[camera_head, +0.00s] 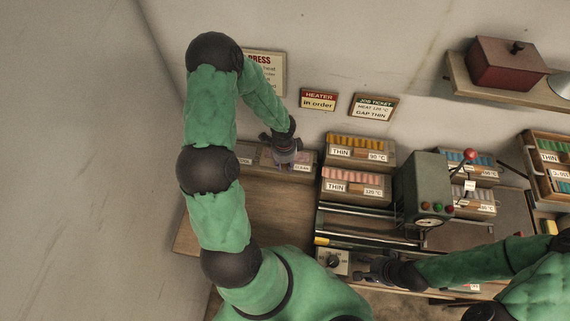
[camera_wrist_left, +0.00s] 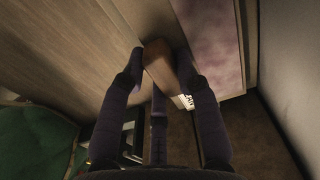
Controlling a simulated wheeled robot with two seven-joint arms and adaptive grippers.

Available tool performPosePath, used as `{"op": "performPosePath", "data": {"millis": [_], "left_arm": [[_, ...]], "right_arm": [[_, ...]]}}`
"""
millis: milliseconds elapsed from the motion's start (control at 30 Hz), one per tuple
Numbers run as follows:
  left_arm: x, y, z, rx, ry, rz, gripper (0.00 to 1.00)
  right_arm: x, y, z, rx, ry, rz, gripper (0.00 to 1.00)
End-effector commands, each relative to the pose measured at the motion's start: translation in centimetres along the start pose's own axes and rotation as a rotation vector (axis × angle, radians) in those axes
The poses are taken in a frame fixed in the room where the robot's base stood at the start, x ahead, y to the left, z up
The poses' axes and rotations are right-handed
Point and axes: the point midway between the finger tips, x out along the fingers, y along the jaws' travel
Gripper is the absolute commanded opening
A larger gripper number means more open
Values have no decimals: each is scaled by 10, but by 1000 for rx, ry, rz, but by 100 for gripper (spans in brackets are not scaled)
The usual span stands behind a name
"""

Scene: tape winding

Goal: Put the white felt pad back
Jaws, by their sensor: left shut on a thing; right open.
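My left gripper (camera_head: 287,165) is at the low tray (camera_head: 247,160) against the back wall, left of the coloured racks. In the left wrist view, the left gripper (camera_wrist_left: 162,68) is shut on a small brownish block (camera_wrist_left: 158,50). Its colour is dark in shadow, and I cannot tell whether it is the white felt pad. A mauve, mottled surface (camera_wrist_left: 208,38) lies beside the fingers, next to a white label (camera_wrist_left: 186,102). No clearly white pad shows in the head view. My right gripper (camera_head: 366,270) is open and empty beside the dial box (camera_head: 333,262).
Racks of yellow (camera_head: 358,141) and pink (camera_head: 352,175) pieces stand right of the tray. A green press (camera_head: 421,180) with a red-knobbed lever stands further right, beside blue racks. A shelf with a red box (camera_head: 506,64) is above. Bare wooden table (camera_head: 275,205) lies in front of the tray.

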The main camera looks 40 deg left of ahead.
Motion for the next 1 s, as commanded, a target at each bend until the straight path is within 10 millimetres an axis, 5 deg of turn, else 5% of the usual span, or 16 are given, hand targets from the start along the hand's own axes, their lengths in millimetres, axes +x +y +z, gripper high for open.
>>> {"op": "performPosePath", "data": {"millis": [600, 633, 700, 1000], "left_arm": [[12, 0, 0, 1, 0, 0, 0], [12, 0, 0, 1, 0, 1, 34], [11, 0, 0, 1, 0, 1, 54], [10, 0, 0, 0, 0, 0, 55]], "right_arm": [[11, 4, 0, 0, 0, 0, 46], [11, 4, -1, 0, 1, 0, 46], [10, 4, 0, 0, 0, 0, 46], [10, 4, 0, 0, 0, 0, 46]]}}
